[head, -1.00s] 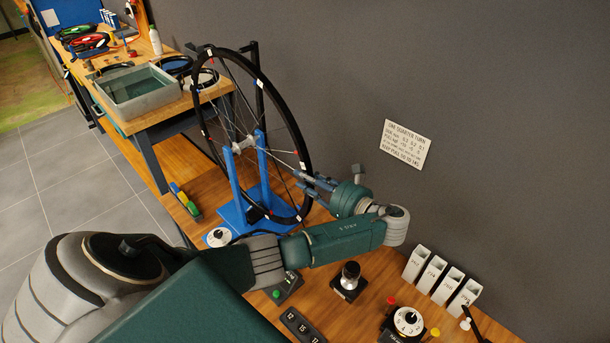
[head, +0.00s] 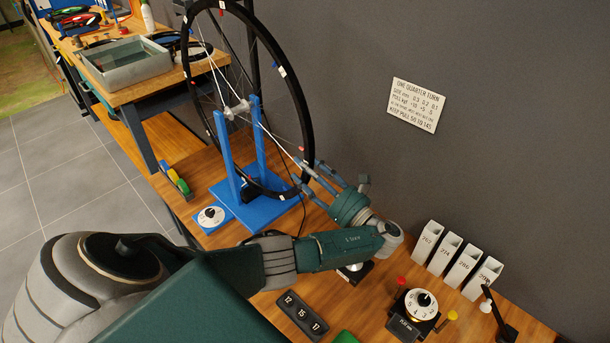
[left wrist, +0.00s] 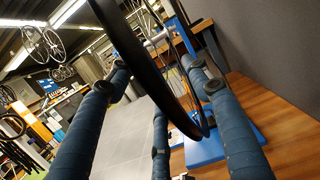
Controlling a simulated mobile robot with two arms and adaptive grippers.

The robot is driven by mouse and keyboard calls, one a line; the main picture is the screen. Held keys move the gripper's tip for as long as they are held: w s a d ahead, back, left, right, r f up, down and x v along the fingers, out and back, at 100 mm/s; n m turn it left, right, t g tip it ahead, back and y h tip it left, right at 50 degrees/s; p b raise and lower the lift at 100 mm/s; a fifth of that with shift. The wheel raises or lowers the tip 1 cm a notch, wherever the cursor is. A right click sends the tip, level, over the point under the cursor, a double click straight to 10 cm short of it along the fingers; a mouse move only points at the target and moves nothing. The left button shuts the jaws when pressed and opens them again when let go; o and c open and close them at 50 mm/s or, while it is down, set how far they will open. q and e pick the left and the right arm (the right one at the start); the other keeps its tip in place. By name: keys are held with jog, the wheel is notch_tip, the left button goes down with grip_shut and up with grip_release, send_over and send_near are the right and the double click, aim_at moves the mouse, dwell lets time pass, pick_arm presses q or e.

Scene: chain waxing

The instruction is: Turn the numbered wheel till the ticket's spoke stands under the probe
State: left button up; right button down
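The wheel (head: 303,108), with a black rim, white tags and a few red marks, stands upright in a blue stand (head: 224,150). My left gripper (head: 306,172) is at the lower right of the rim. In the left wrist view, the rim (left wrist: 150,70) passes between its spread blue fingers (left wrist: 160,78), with gaps visible beside it. The tag numbers are too small to read. I cannot make out the probe for certain. A dark strip (head: 302,314) reads 12, 15, 17; I cannot tell whether it is the ticket. My right gripper is not in view.
A white dial (head: 211,216) sits at the stand's front. Another dial (head: 420,304) and several white bins (head: 464,265) stand at the right. A wall card (head: 415,104) reads "ONE QUARTER TURN". A grey tray (head: 126,72) sits on the back bench. My arm crosses the front bench.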

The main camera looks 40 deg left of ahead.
pick_arm(q)
jog(key=shift+d, duration=0.1)
jog(key=shift+d+f, duration=0.15)
jog(key=shift+d, duration=0.2)
jog(key=v, duration=0.9)
jog(key=shift+s+d, duration=0.1)
jog(key=shift+d, duration=0.1)
